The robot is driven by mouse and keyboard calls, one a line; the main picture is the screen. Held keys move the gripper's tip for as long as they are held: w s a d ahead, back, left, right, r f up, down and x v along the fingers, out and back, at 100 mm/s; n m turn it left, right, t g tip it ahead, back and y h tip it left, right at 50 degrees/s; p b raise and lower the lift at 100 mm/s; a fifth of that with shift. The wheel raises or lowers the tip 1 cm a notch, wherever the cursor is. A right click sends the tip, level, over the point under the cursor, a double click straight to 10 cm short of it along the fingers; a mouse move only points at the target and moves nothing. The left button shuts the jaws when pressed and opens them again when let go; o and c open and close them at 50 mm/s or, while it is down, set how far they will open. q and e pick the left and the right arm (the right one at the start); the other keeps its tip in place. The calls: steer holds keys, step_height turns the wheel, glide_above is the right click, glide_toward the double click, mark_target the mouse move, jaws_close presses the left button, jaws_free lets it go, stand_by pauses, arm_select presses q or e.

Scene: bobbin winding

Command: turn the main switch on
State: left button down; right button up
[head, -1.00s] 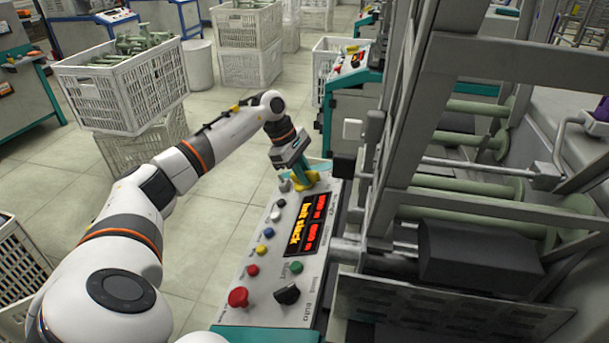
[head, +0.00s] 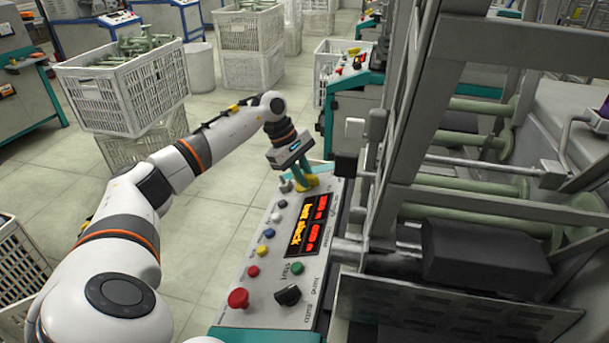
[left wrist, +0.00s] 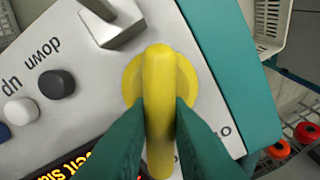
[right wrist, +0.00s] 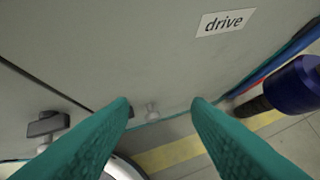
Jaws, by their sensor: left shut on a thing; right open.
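The main switch is a yellow rotary knob with a long handle at the far end of the control panel; it shows in the head view (head: 307,183) and in the left wrist view (left wrist: 158,75). My left gripper (left wrist: 159,108) is shut on the handle, one green finger on each side. In the left wrist view the handle runs nearly straight up and down the picture. The panel lettering beside the knob is mostly hidden by the fingers. My right gripper (right wrist: 161,104) is open and empty, in front of a grey machine wall with a "drive" label (right wrist: 226,22).
The control panel (head: 232,285) carries several buttons, a red mushroom button (head: 238,298), a black rotary knob (head: 288,295) and a lit display (head: 308,222) reading "belt slack". A grey lever (left wrist: 110,15) stands close to the yellow knob. The machine frame rises on the right.

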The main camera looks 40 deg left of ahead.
arm_select(q)
steer(key=c, duration=1.4)
jaws_free()
steer(key=shift+o, duration=0.2)
steer(key=shift+r, duration=0.1)
steer(key=shift+a+r, duration=0.15)
steer(key=shift+r, duration=0.15)
steer(key=p+v, duration=0.2)
steer(key=v, duration=0.9)
arm_select(e)
steer(key=s+d+f+g+h, duration=0.1)
steer(key=s+d+g, duration=0.1)
steer(key=s+g, duration=0.2)
steer(key=s, duration=0.3)
arm_select(q)
steer(key=shift+s+a, duration=0.1)
steer(key=shift+s, duration=0.1)
arm_select(e)
steer(key=shift+d+f, duration=0.1)
steer(key=shift+f, duration=0.05)
